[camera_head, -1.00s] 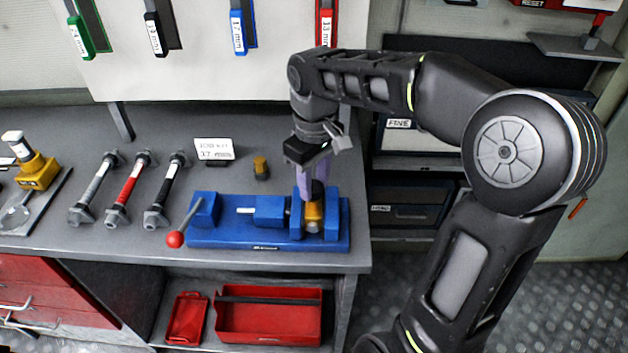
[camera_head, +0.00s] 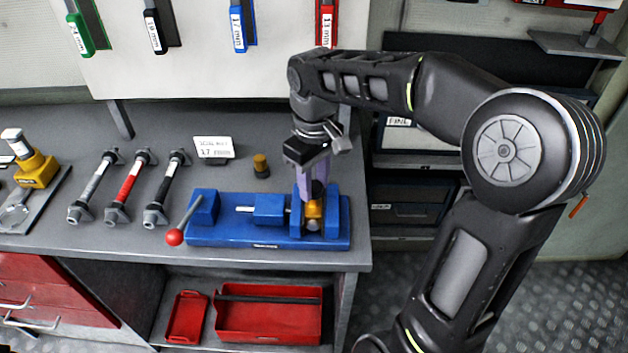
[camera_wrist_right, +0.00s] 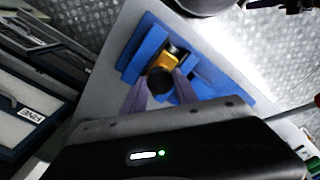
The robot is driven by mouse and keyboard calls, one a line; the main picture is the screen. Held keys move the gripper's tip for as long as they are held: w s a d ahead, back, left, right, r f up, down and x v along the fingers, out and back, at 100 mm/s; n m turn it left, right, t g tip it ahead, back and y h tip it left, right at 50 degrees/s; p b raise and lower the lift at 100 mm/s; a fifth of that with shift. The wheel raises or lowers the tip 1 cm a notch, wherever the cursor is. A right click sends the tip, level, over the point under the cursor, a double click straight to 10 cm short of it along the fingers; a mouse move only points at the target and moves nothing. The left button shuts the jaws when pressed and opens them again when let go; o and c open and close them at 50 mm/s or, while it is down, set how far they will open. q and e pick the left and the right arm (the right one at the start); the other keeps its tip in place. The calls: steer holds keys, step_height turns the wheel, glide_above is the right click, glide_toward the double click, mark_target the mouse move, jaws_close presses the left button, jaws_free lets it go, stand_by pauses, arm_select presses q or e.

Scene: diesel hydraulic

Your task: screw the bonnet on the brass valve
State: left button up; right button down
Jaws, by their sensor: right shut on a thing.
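The brass valve (camera_head: 314,210) sits upright in the blue vise (camera_head: 268,238) at the front right of the bench. My right gripper (camera_head: 310,192) points down just above the valve. Its pale purple fingers are shut on a dark round piece, which I take for the bonnet (camera_wrist_right: 160,86). In the right wrist view the valve (camera_wrist_right: 161,62) lies right behind this piece. The piece is at the valve's top, but I cannot tell whether its thread is engaged. My left gripper is not in view.
A small brass-and-dark part (camera_head: 261,165) stands behind the vise, beside a white label card (camera_head: 214,148). The vise's red-knobbed handle (camera_head: 175,237) sticks out to the left. Several bolt-like rods, one of them red (camera_head: 130,188), lie on the bench further left.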

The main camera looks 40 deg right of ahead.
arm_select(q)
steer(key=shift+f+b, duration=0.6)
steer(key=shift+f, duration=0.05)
arm_select(e)
steer(key=shift+f, duration=0.9)
steer(key=c, duration=0.9)
jaws_free()
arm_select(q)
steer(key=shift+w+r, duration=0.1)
arm_select(e)
steer(key=shift+r, duration=0.3)
step_height(320, 180, up, 7)
steer(key=shift+r, duration=0.15)
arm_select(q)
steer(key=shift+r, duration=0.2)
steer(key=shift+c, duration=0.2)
